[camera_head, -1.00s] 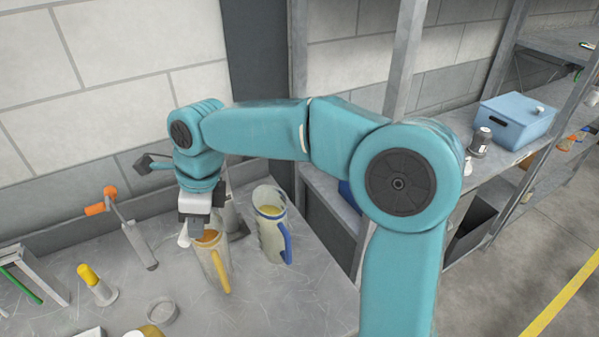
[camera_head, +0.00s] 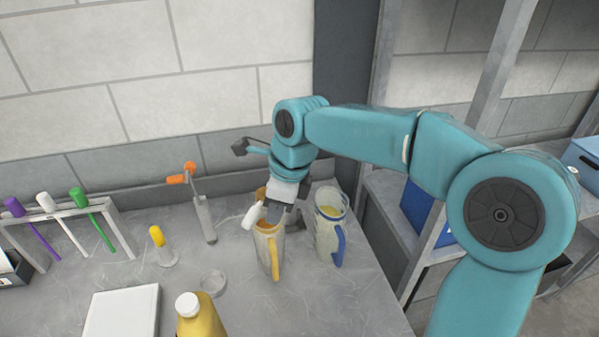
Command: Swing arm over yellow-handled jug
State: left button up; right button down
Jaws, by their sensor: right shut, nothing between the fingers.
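The yellow-handled jug (camera_head: 266,250) stands upright on the grey bench, with orange-brown contents at its mouth and its yellow handle toward me. My right gripper (camera_head: 274,214) points down at the jug's mouth. Its fingers are shut with nothing between them. They overlap the jug's rim in the picture, and I cannot tell whether they touch it or are inside it. A blue-handled jug (camera_head: 328,228) with pale yellow contents stands just to the right. My left gripper is not in view.
A rack (camera_head: 68,222) with purple, white and green-ended tools stands at left. An orange-handled crank (camera_head: 200,205), a yellow-tipped piece (camera_head: 161,247), a clear ring (camera_head: 213,282), a yellow bottle (camera_head: 198,318) and a white panel (camera_head: 121,312) are on the bench. A shelf post rises at right.

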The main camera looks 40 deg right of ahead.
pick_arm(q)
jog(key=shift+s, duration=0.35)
pick_arm(e)
jog(key=s+v, duration=0.1)
jog(key=v, duration=0.9)
jog(key=shift+r, duration=0.2)
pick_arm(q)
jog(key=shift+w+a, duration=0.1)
pick_arm(e)
jog(key=shift+w+a, duration=0.1)
jog(key=shift+w, duration=0.1)
jog(key=shift+s+f, duration=0.1)
